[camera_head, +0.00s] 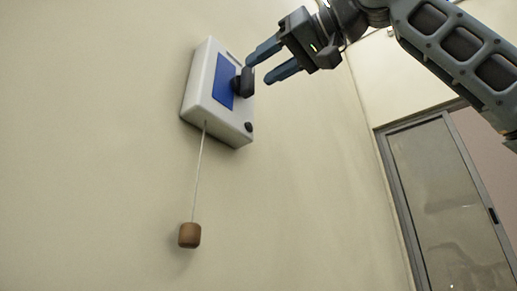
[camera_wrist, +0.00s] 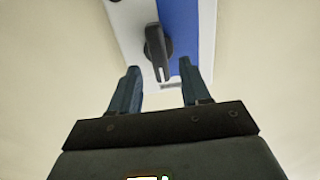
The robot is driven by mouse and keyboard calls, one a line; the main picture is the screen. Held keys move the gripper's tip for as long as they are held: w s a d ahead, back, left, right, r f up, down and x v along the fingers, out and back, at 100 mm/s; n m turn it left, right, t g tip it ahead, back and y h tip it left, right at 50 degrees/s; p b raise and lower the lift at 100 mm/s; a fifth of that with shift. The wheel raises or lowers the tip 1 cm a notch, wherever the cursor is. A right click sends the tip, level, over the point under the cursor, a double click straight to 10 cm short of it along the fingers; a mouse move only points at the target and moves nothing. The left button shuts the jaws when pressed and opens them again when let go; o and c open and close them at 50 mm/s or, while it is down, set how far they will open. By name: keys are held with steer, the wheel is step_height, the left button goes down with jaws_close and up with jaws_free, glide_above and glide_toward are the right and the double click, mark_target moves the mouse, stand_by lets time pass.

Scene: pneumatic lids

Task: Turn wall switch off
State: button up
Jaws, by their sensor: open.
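The wall switch is a white box (camera_head: 205,94) with a blue panel (camera_head: 224,80), mounted on the wall. A black knob (camera_head: 243,82) stands out from the panel. In the wrist view the white box (camera_wrist: 125,22), the blue panel (camera_wrist: 190,25) and the black knob (camera_wrist: 157,48) show at the top. My gripper (camera_head: 258,65) is at the box's right side, close to the knob. In the wrist view my gripper (camera_wrist: 159,72) has its fingers apart, with the knob's lower end between or just beyond the tips. I cannot tell whether a finger touches it.
A cord (camera_head: 198,170) hangs from the box's underside with a brown wooden block (camera_head: 189,235) at its end. A small black button (camera_head: 248,127) is at the box's lower right corner. A grey-framed glass door (camera_head: 450,205) is at the right. The wall below is mostly clear.

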steer(key=shift+x, duration=1.15)
jaws_close()
